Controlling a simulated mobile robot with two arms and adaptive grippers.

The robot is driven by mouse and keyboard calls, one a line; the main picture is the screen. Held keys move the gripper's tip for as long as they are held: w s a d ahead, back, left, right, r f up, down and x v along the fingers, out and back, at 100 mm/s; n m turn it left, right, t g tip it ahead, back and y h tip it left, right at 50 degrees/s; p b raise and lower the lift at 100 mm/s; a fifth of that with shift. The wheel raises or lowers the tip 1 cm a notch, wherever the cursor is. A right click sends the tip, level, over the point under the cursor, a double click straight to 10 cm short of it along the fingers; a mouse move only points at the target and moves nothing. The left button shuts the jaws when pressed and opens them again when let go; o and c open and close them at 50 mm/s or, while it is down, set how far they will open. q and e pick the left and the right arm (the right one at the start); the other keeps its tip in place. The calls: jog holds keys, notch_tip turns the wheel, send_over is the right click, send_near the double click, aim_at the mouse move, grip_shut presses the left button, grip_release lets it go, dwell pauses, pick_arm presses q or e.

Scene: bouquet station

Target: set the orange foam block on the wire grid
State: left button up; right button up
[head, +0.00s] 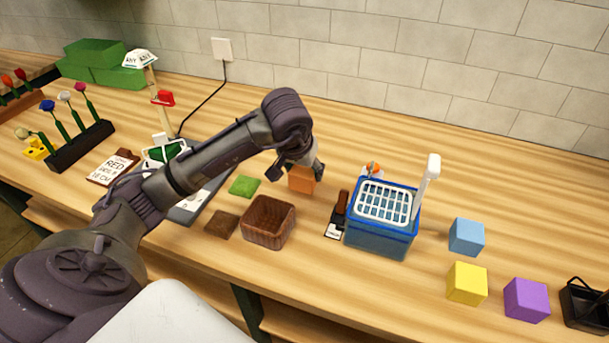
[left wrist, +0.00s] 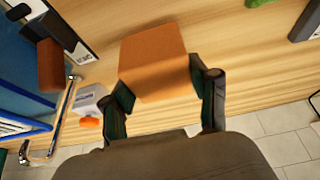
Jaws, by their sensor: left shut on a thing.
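The orange foam block (head: 302,179) is between the fingers of my left gripper (head: 300,170), which is shut on it. In the left wrist view the block (left wrist: 153,62) sits between the two dark fingers (left wrist: 163,100). The white wire grid (head: 384,203) lies across the top of a blue bin (head: 381,241), to the right of the block in the head view. In the left wrist view part of the blue bin (left wrist: 25,70) shows at the left edge. The block is apart from the grid. My right gripper is not in view.
A white upright handle (head: 426,185) rises at the bin's right side. Blue (head: 467,237), yellow (head: 466,284) and purple (head: 526,300) cubes lie further right.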

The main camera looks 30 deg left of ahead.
pick_arm(q)
notch_tip(320, 180, down, 2)
jog(key=shift+f, duration=0.5)
jog(key=o, duration=0.8)
jog(key=shift+r, duration=0.1)
jog(key=shift+c, duration=0.2)
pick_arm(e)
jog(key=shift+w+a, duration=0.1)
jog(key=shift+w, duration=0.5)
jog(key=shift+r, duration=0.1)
pick_arm(q)
jog(key=shift+r, duration=0.1)
jog(key=shift+r, duration=0.2)
jog(key=v, duration=1.1)
jog(key=shift+s+r+b, duration=0.25)
jog(key=shift+r+b, duration=0.05)
jog(key=shift+b, duration=0.1)
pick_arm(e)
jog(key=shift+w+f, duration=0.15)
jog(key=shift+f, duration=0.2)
pick_arm(q)
jog(key=shift+d, duration=0.1)
